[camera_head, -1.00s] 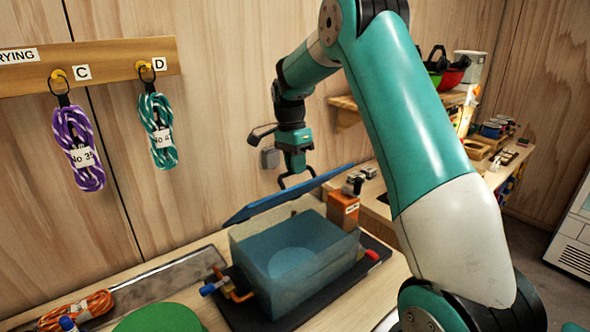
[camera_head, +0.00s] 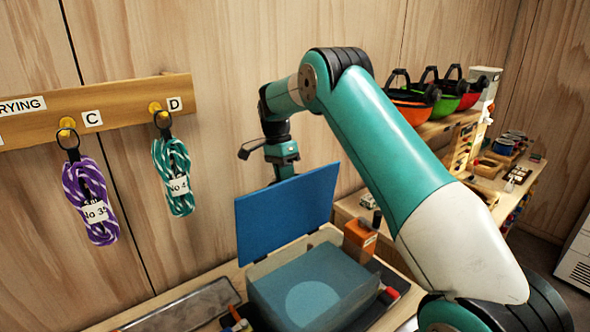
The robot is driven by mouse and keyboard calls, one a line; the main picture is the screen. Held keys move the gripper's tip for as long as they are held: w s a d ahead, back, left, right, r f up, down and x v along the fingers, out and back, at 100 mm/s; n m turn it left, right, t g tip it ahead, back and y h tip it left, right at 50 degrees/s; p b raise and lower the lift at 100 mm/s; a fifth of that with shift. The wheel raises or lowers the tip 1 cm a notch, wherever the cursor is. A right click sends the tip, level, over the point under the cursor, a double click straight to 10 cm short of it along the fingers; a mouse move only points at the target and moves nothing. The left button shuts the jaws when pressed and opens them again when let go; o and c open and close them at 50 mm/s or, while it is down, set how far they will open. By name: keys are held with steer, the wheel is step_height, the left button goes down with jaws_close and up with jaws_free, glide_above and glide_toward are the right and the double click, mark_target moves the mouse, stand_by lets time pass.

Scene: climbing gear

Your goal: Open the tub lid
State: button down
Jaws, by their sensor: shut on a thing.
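The tub (camera_head: 315,290) is a translucent bluish box on the bench at lower centre, with water-like blue inside and a pale round patch at the bottom. Its blue lid (camera_head: 287,215) stands steeply raised along the tub's back edge, its broad face towards me. My gripper (camera_head: 284,172) is at the lid's upper edge, behind it. The lid hides the fingertips. The gripper is shut on the lid.
An orange box (camera_head: 360,240) stands right behind the tub. A long grey tray (camera_head: 185,305) lies to the left. Purple (camera_head: 90,200) and teal (camera_head: 172,175) rope coils hang from a wooden rail (camera_head: 100,115). Helmets (camera_head: 415,100) sit on a shelf at right.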

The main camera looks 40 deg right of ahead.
steer(key=shift+f, duration=0.45)
steer(key=c, duration=1.2)
jaws_free()
steer(key=shift+w, duration=0.15)
steer(key=shift+o, duration=0.2)
steer(key=shift+r, duration=0.15)
